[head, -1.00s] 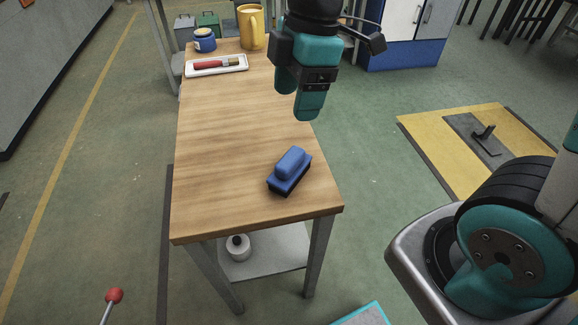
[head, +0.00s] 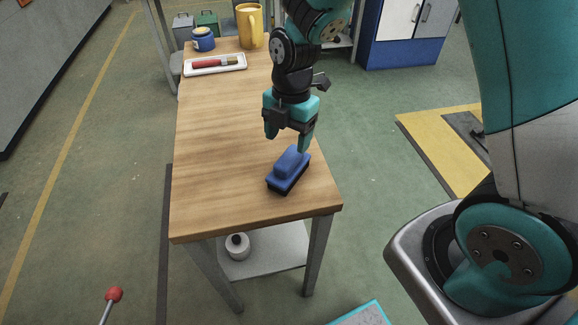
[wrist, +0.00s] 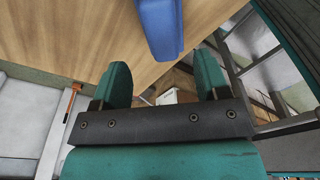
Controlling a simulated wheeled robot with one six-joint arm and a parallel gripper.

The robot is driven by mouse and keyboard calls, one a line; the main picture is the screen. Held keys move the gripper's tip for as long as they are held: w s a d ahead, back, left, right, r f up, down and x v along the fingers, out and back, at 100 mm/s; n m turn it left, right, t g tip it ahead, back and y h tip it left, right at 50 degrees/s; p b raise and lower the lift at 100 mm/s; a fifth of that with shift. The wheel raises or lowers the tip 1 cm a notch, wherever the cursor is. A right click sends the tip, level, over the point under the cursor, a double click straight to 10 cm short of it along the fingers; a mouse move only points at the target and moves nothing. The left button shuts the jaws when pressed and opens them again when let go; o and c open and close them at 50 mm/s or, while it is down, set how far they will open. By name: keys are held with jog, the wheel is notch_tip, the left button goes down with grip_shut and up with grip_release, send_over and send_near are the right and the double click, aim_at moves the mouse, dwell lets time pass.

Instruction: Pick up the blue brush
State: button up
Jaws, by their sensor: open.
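The blue brush (head: 288,170) lies on the wooden table (head: 222,205) near its front right edge, with a blue handle block on top and dark bristles below. My gripper (head: 287,143) is open and empty, pointing down just above and behind the brush in the head view. In the wrist view the blue brush (wrist: 160,25) shows at the top, beyond and between the two teal fingertips (wrist: 163,80). It is cut off by the picture's top edge, and I see no contact with the fingers.
At the table's far end stand a yellow mug (head: 250,27), a blue jar (head: 203,40) and a white tray (head: 215,65) holding a red-handled brush (head: 212,63). A white roll (head: 237,246) sits on the lower shelf. The middle of the tabletop is clear.

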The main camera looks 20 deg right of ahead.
aim_at(289, 155)
jog(key=shift+s+f+p, duration=0.2)
jog(key=shift+f+p, duration=0.1)
jog(key=shift+f, duration=2.7)
jog(key=shift+f, duration=0.25)
jog(key=c, duration=1.2)
jog(key=shift+o, duration=0.2)
notch_tip(289, 155, up, 21)
jog(key=shift+f, duration=0.2)
